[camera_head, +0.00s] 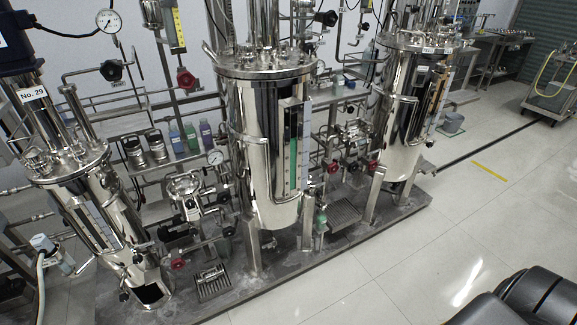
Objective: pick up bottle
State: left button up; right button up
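Neither of my grippers shows in the head view. Nothing is seen touching the bottles.
Steel tanks stand on a dark skid: left (100,225), middle (262,150) and right (400,110). Pipes, red valve knobs and gauges crowd the space around the shelf. Black shiny shapes fill the lower right corner.

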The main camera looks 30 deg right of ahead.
aim_at(321, 218)
jog(key=z, duration=0.45)
jog(key=i, duration=0.7)
jog(key=z, duration=2.65)
jog(key=i, duration=1.7)
